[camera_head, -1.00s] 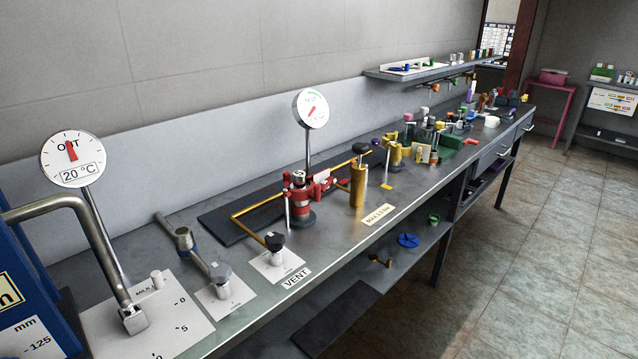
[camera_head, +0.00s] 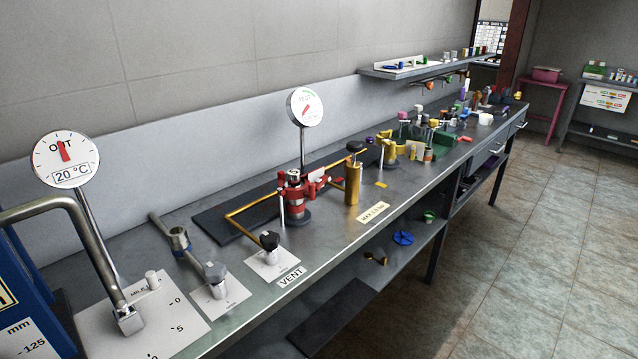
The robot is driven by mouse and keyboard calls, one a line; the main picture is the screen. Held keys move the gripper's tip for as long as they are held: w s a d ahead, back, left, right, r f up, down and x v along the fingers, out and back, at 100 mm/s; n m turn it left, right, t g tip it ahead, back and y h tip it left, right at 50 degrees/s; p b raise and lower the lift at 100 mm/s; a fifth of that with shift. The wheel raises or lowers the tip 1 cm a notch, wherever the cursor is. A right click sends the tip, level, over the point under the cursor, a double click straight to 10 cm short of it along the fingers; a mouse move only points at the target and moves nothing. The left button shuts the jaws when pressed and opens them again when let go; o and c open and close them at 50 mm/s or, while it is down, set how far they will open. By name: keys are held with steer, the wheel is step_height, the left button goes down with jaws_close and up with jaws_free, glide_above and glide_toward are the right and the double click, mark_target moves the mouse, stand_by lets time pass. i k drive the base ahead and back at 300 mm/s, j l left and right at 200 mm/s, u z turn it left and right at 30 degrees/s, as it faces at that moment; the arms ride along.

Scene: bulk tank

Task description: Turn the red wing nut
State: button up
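A red fitting (camera_head: 294,186) stands on a dark round base on the bench, with a short metal cylinder on top. A red, wing-like part (camera_head: 317,177) sticks out on its right side. It may be the red wing nut, but it is too small to be sure. A smaller red piece (camera_head: 463,139) lies farther along the bench; its shape is unclear. My gripper is not in view.
A gauge (camera_head: 306,107) on a thin post rises behind the red fitting. A brass cylinder (camera_head: 352,184) and brass pipe stand close by. The tiled floor (camera_head: 540,250) along the bench is clear.

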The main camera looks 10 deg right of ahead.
mark_target(319, 182)
steer(key=i+l+z, duration=0.55)
steer(key=i, duration=0.4)
